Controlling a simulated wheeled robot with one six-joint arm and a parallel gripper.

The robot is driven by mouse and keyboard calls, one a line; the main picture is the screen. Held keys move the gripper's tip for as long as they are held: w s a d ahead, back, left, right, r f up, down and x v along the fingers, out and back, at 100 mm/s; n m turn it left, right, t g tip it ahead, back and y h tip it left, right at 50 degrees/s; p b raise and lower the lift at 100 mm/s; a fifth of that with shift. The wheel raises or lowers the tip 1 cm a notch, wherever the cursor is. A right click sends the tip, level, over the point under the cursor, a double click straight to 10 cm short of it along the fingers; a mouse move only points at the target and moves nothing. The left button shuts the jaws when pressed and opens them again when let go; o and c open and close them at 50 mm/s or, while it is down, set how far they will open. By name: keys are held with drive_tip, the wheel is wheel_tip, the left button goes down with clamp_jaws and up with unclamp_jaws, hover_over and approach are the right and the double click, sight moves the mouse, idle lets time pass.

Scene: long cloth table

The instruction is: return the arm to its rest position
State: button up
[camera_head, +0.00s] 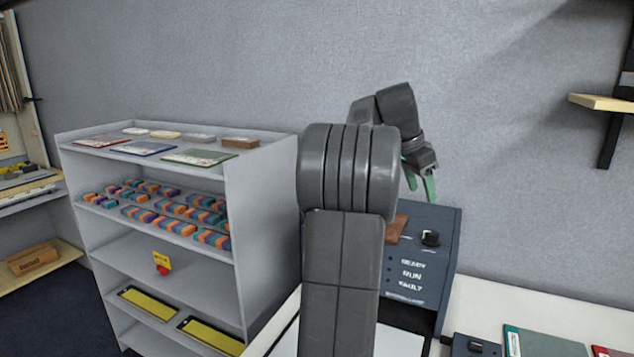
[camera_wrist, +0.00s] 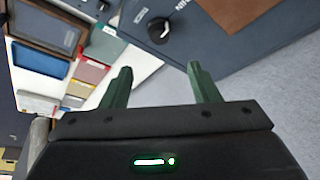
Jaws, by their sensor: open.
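My gripper (camera_head: 421,187) is at the end of my raised, bent arm, above and in front of a dark blue control box in the head view. Its green fingers point downward. In the wrist view my gripper (camera_wrist: 160,85) shows its two green fingers spread apart with nothing between them. My arm's grey links fill the middle of the head view and hide part of the table and the box.
A grey shelf unit (camera_head: 262,190) with colored blocks stands left. The white table (camera_head: 480,305) holds flat colored items at right. A wall shelf (camera_head: 603,102) juts out upper right.

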sight(433, 232)
drive_tip(key=p+x, duration=0.1)
drive_tip(key=x, duration=1.1)
drive_tip(key=shift+f, duration=0.35)
drive_tip(key=shift+w+d+f, duration=0.1)
drive_tip(key=shift+d+f, duration=0.1)
drive_tip(key=shift+f, duration=0.15)
drive_tip(key=n+t, duration=0.1)
drive_tip(key=n, duration=0.1)
drive_tip(key=shift+n, duration=0.3)
drive_tip(key=n+y, duration=0.1)
drive_tip(key=n, duration=0.2)
drive_tip(key=n+t+y+b, duration=0.1)
drive_tip(key=n, duration=0.2)
drive_tip(key=shift+s+d+n+t, duration=0.15)
drive_tip(key=shift+s+n+t, duration=0.05)
drive_tip(key=shift+n+t, duration=0.1)
drive_tip(key=n+y, duration=0.1)
drive_tip(key=n, duration=0.1)
drive_tip(key=n+y+b, duration=0.1)
drive_tip(key=n, duration=0.2)
drive_tip(key=shift+d+t, duration=0.15)
drive_tip(key=shift+t, duration=0.15)
drive_tip(key=shift+n+y, duration=0.9)
drive_tip(key=shift+n, duration=1)
